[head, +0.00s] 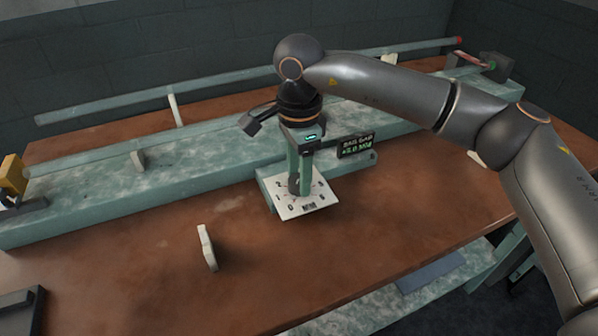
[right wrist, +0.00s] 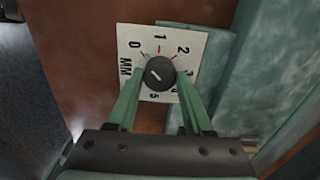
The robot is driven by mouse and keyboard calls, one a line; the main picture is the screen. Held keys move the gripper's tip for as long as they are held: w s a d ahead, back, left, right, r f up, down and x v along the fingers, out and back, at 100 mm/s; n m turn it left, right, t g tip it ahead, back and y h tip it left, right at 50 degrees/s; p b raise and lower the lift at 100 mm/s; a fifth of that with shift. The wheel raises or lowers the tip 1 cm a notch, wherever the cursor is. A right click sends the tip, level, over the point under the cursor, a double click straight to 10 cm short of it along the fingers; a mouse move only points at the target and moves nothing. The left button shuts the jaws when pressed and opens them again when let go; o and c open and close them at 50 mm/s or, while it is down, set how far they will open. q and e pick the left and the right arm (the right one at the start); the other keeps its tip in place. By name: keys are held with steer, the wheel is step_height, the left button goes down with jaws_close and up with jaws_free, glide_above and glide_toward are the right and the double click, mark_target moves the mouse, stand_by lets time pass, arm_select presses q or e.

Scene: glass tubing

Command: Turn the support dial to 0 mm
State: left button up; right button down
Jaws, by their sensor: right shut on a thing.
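The support dial is a dark round knob (right wrist: 160,73) on a white square plate (head: 318,205) marked in MM with numbers around it. The plate sits at the front of the green rail, near the middle of the table. A short light line shows on the knob's face, slanted, but I cannot tell which end is the pointer. My right gripper (head: 298,190) reaches down from above and is shut on the knob; its green fingers (right wrist: 159,78) stand on either side of it in the right wrist view. My left gripper is not in view.
A display (head: 357,146) with blurred green digits stands behind the plate. A long green rail (head: 110,195) crosses the brown table (head: 150,275), with long glass tubing (head: 130,103) behind. A yellow block (head: 13,175) is at the left.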

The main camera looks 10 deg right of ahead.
steer(key=shift+c, duration=1.5)
jaws_free()
step_height(320, 180, up, 13)
steer(key=p, duration=0.1)
steer(key=shift+f, duration=0.2)
